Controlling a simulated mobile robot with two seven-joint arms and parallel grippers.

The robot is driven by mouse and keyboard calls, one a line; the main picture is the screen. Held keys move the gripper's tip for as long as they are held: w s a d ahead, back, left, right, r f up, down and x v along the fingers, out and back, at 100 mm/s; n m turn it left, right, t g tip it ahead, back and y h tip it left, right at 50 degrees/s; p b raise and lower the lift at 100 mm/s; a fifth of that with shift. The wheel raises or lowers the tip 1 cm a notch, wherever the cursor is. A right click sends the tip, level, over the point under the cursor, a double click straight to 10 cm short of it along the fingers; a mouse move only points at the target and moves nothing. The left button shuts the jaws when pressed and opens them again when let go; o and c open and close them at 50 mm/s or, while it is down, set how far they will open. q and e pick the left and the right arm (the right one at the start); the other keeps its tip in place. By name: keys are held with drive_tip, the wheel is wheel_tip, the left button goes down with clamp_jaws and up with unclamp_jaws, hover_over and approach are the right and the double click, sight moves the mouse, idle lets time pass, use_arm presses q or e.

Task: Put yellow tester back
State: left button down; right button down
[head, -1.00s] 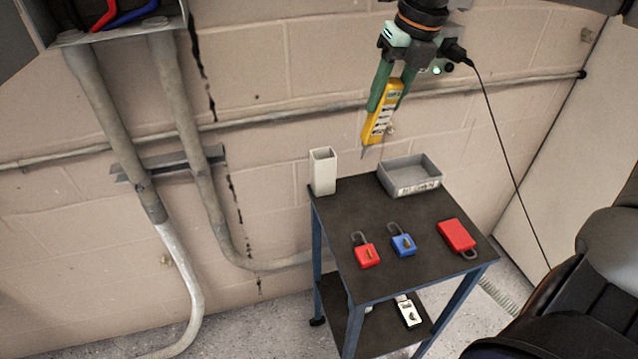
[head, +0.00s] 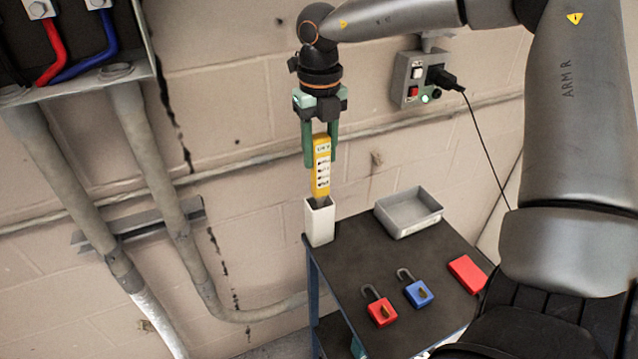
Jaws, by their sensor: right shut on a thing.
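The yellow tester (head: 322,166) is held upright, tip down, in my right gripper (head: 320,150). The gripper's green fingers are shut on the tester's upper part. The tester's lower tip is at the mouth of the white square holder (head: 320,222), which stands on the back left corner of the cart. The tip looks to be at or just inside the opening; its exact depth is hard to tell. My left gripper is not in view.
On the dark cart top (head: 365,265) are a grey tray (head: 410,213), a red padlock (head: 381,312), a blue padlock (head: 419,293) and a red padlock or case (head: 468,273) partly behind my right arm. A wall box with a plug (head: 425,80) is behind. An open panel (head: 75,40) with red and blue cables is upper left.

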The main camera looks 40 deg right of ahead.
sight(320, 135)
wheel_tip(320, 135, down, 8)
drive_tip(key=shift+r, duration=0.1)
idle(0.4)
drive_tip(key=shift+c, duration=2.2)
unclamp_jaws()
wheel_tip(320, 135, up, 12)
drive_tip(key=shift+r, duration=0.1)
